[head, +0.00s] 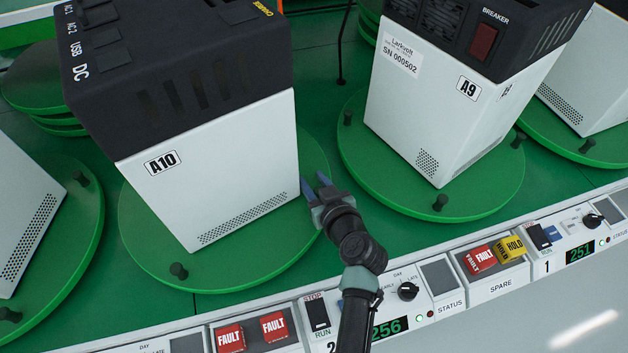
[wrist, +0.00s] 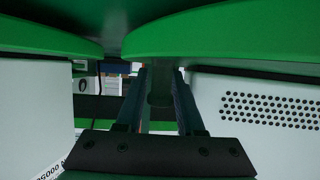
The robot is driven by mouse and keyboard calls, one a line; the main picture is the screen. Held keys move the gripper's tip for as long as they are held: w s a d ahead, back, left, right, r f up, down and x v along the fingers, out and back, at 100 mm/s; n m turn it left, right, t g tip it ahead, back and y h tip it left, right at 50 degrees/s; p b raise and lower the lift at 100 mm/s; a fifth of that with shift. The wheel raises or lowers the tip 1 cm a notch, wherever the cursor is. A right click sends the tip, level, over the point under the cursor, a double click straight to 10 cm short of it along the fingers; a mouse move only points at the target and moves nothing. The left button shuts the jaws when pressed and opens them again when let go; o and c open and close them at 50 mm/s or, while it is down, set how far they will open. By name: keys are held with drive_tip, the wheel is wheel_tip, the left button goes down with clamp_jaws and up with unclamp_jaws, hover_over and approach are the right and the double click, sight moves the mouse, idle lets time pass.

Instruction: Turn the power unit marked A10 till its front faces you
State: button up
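The power unit A10 (head: 225,165) is a white box with a black top, standing on a round green turntable (head: 215,275). The side towards me in the head view carries the A10 label, a dotted vent and slots in the black part. Lettering AC 1, AC 2, USB and DC runs along its left top edge, CHARGE at the far right. My gripper (head: 313,188) is at the turntable's right rim, beside the unit's lower right corner. In the wrist view its fingers (wrist: 160,98) are apart, with a dark peg (wrist: 159,85) between them; contact cannot be told.
Another unit, A9 (head: 435,105), stands on its turntable (head: 365,175) close on the right. A further unit (head: 22,215) stands at the left. Dark pegs (head: 178,270) rise from the rims. A control panel (head: 440,290) with switches and red FAULT blocks runs along the front.

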clamp_jaws()
idle(1.4)
